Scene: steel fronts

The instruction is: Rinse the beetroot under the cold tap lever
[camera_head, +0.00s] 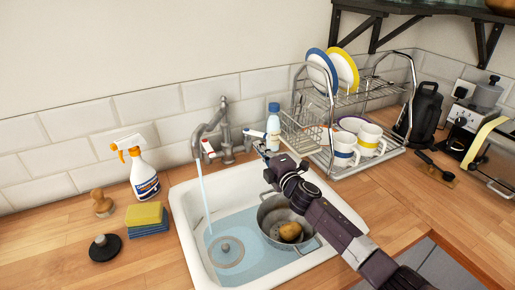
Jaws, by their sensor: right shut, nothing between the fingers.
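The tap (219,127) stands behind the white sink (183,222), and a stream of water (204,200) runs from its spout into water in the basin. A lever with a red mark (208,149) is on its left and a pale lever (254,133) on its right. My right gripper (262,148) is shut and empty, close by the right lever; I cannot tell if they touch. A metal pot (270,210) in the sink holds a brownish-yellow, potato-like item (290,231). I see nothing clearly beetroot-coloured. My left gripper is out of view.
A spray bottle (143,177), sponges (146,214), a wooden-knobbed brush (102,203) and a black plug (104,247) are left of the sink. A blue-capped bottle (273,122) stands behind it. A dish rack (352,100) with plates and mugs is at the right.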

